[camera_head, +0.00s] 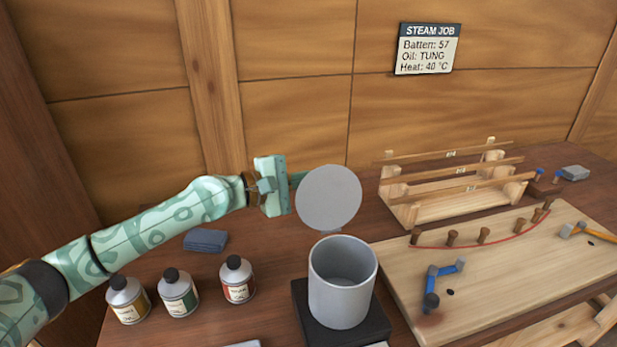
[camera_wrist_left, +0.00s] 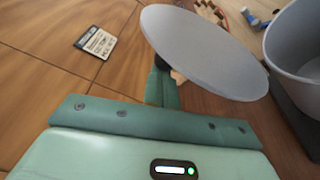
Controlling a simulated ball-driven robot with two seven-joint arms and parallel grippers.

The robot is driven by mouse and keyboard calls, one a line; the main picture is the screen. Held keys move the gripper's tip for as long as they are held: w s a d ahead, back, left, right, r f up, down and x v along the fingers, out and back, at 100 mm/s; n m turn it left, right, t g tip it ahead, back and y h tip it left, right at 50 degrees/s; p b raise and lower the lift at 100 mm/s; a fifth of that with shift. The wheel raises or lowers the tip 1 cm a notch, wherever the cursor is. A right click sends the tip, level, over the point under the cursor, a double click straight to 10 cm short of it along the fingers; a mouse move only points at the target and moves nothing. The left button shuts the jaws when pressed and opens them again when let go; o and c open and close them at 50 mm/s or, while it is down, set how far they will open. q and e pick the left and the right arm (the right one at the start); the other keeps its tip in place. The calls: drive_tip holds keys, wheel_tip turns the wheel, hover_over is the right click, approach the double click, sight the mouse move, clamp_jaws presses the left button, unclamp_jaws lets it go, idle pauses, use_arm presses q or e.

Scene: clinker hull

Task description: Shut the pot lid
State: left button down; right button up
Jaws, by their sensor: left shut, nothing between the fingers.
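The grey pot (camera_head: 343,292) stands upright on a dark square base (camera_head: 301,309) near the front of the bench, its top open. Its round grey lid (camera_head: 329,197) is raised nearly upright behind the rim. In the left wrist view the lid (camera_wrist_left: 207,52) lies ahead of my gripper, with the pot (camera_wrist_left: 297,50) at the upper right. My left gripper (camera_head: 296,180) is shut and empty, its fingers at the lid's left edge and partly hidden behind it. I cannot tell whether they touch the lid. My right gripper is not in view.
Several bottles (camera_head: 178,293) stand left of the pot. A grey-blue block (camera_head: 206,240) lies behind them. To the right are a wooden board (camera_head: 480,277) with pegs and blue clamps, and a rack of battens (camera_head: 455,185). A sign (camera_head: 427,49) hangs on the wall.

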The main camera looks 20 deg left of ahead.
sight(323, 190)
use_arm(q)
drive_tip(key=shift+s+r, duration=0.1)
drive_tip(key=shift+s+d+r+m+t+p, duration=0.3)
drive_tip(key=shift+s+d+r+m+p, duration=0.3)
drive_tip(key=shift+m, duration=0.4)
drive_tip(key=s+d+m, duration=0.1)
drive_tip(key=s+m, duration=0.1)
drive_tip(key=s+d+r+m+h+p, duration=0.1)
drive_tip(key=m, duration=0.2)
drive_tip(key=s+d+m+p, duration=0.1)
drive_tip(key=s+m, duration=0.1)
drive_tip(key=shift+s+d+r+t, duration=0.25)
drive_tip(key=shift+s+d+t, duration=0.05)
drive_tip(key=shift+s+t, duration=0.1)
drive_tip(key=s+d+f+m+g+h+b, duration=0.1)
drive_tip(key=s+d+f+m+h, duration=0.2)
drive_tip(key=m, duration=1.1)
drive_tip(key=shift+s+d+f+h+b, duration=0.4)
drive_tip(key=shift+s+d+f, duration=0.55)
drive_tip(key=shift+s+f, duration=0.9)
drive_tip(key=shift+s+r, duration=0.25)
drive_tip(key=shift+r, duration=0.05)
